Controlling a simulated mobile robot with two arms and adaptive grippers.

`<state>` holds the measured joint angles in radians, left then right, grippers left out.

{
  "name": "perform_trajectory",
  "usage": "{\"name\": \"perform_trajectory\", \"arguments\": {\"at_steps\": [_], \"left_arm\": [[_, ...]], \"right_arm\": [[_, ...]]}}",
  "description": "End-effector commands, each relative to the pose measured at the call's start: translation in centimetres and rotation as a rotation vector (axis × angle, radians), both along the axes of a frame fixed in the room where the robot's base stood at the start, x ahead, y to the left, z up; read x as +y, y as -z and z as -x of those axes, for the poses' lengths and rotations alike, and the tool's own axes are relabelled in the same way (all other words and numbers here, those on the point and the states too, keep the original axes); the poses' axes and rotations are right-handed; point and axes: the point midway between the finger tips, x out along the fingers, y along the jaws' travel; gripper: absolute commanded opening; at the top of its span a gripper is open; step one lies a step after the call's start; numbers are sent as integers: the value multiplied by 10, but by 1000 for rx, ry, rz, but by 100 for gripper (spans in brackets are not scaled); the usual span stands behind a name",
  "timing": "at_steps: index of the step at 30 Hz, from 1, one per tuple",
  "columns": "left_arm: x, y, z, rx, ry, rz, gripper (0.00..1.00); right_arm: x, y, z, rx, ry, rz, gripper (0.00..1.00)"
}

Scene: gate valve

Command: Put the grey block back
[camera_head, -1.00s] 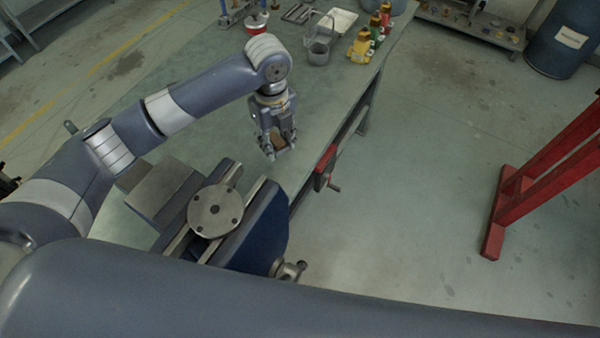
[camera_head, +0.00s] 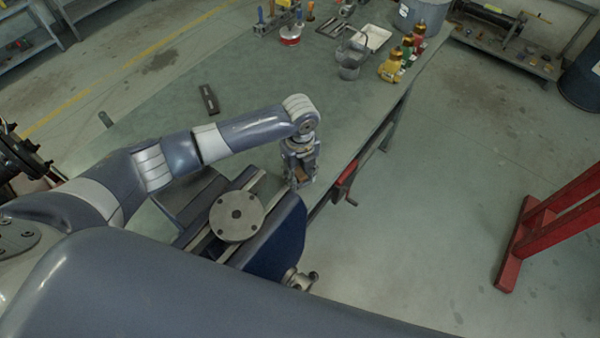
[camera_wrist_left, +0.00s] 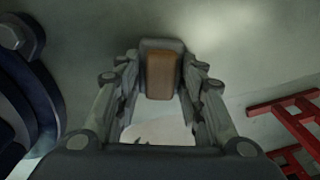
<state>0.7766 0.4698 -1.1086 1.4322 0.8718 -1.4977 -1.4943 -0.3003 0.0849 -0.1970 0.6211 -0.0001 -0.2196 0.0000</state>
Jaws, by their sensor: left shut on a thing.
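My left gripper (camera_head: 302,180) is shut on a block (camera_wrist_left: 161,75) with grey edges and a brown face. In the left wrist view the block sits between the two fingertips. In the head view the gripper points down near the bench's right edge, just beyond the blue vise (camera_head: 280,235) with a round grey flange (camera_head: 237,216) on top. The gripper largely hides the block there, with only a brown patch showing. I cannot tell whether the block touches anything below. My right gripper is not in view.
A dark slotted bar (camera_head: 209,99) lies on the green bench (camera_head: 240,80). Yellow, green and red bottles (camera_head: 391,66), a metal cup (camera_head: 349,68) and a tray (camera_head: 371,37) stand at the far end. A red-handled clamp (camera_head: 345,183) is at the bench edge. A red stand (camera_head: 545,235) is on the floor.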

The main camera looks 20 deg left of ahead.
Motion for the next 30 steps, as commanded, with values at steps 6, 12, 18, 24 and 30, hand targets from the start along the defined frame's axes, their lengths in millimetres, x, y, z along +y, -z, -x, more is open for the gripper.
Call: {"name": "perform_trajectory", "arguments": {"at_steps": [6,12,18,24,30], "left_arm": [[0,3,0,0,0,0,52],[0,3,0,0,0,0,56],[0,0,0,0,0,0,56],[0,-26,-1,-4,1,1,56],[0,-70,-1,-5,0,0,56]], "right_arm": [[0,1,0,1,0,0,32],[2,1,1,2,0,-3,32],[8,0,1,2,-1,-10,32],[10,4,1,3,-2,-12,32],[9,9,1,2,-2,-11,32]]}}
